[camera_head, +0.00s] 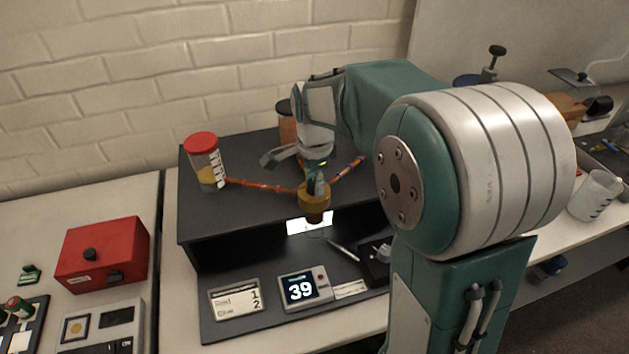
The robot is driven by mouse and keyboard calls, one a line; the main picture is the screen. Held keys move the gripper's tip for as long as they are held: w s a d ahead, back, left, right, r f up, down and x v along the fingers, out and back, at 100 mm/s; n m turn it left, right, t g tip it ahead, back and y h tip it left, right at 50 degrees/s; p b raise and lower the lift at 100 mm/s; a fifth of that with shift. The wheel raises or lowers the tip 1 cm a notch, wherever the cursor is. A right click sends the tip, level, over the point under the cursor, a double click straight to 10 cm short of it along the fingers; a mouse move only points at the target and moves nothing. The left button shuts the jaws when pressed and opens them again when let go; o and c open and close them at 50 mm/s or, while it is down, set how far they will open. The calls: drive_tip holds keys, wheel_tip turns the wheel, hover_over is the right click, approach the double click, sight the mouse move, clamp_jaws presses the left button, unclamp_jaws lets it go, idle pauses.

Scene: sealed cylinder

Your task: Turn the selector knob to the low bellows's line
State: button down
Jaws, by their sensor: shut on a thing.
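My gripper (316,184) points down from above and is shut on the selector knob, whose handle is mostly hidden between the fingers. The knob's brass-coloured body (314,199) shows below, at the front edge of the dark shelf (240,205). An orange-red line (262,186) runs left from it to a clear, marked cylinder with a red cap (205,162) and yellow inside near the bottom. A second line (347,174) runs up and right, its far end hidden behind my arm. Another brownish cylinder (286,122) stands behind my gripper, partly hidden. I cannot tell which way the knob points.
Under the shelf are a lit white panel (309,223), a display reading 39 (301,289), a card (236,299) and a pen (343,250). A red box (102,254) stands on the left bench. A beaker (595,194) stands at right. My arm hides the shelf's right side.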

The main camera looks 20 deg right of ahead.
sight(313, 180)
drive_tip(key=shift+n, duration=0.4)
drive_tip(key=n, duration=0.5)
drive_tip(key=shift+w, duration=0.1)
drive_tip(key=n, duration=0.6)
drive_tip(key=shift+w, duration=0.1)
idle(0.5)
drive_tip(key=shift+c, duration=1.7)
unclamp_jaws()
wheel_tip(313, 180, up, 12)
